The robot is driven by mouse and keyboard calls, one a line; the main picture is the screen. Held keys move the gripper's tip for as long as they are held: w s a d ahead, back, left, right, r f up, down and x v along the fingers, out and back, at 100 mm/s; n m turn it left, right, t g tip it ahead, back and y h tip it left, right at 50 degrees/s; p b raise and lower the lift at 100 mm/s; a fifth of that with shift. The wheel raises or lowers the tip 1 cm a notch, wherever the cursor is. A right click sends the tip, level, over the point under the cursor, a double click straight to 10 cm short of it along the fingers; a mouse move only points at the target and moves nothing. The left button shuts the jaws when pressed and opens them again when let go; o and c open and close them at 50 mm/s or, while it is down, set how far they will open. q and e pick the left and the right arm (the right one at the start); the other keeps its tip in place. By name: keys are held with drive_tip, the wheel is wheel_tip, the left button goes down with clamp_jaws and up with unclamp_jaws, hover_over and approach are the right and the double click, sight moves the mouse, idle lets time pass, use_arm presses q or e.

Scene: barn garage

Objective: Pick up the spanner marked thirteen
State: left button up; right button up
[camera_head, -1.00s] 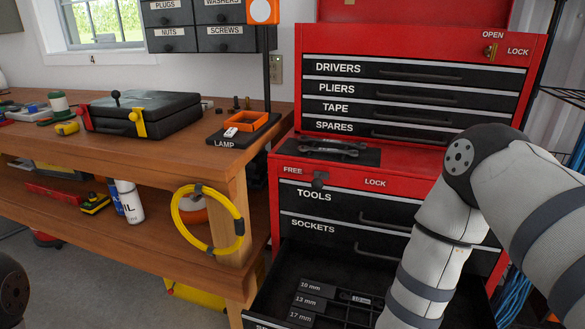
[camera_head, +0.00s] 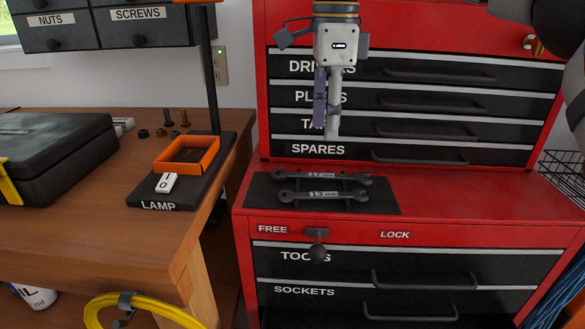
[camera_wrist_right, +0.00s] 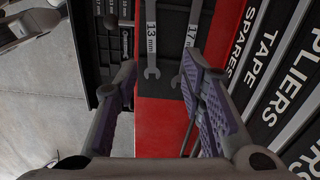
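The spanner marked 13 mm (camera_head: 345,196) lies flat on a black mat (camera_head: 385,203) on the red tool chest, in front of a second spanner marked 17 mm (camera_head: 290,175). My right gripper (camera_head: 327,125) points down above and behind the spanners, holding nothing. In the right wrist view its fingers (camera_wrist_right: 160,90) are spread apart. That view shows the 13 mm spanner (camera_wrist_right: 152,72) between the fingers' lines and the 17 mm spanner (camera_wrist_right: 193,20) near the right finger, both apart from the gripper. My left gripper is not seen in the head view.
The upper drawer fronts (camera_head: 425,125) rise just behind the mat. A FREE/LOCK lever (camera_head: 317,243) sits on the chest's front edge. An open drawer (camera_wrist_right: 90,45) shows in the wrist view. The workbench at left holds an orange tray (camera_head: 160,166) and a black case (camera_head: 60,150).

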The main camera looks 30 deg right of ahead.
sight(326, 194)
drive_tip(key=f, duration=0.1)
drive_tip(key=s+f, duration=0.1)
drive_tip(key=f, duration=0.2)
drive_tip(key=shift+s, duration=0.3)
drive_tip(key=f, duration=0.6)
drive_tip(key=shift+a+f, duration=0.25)
drive_tip(key=shift+f, duration=0.55)
clamp_jaws()
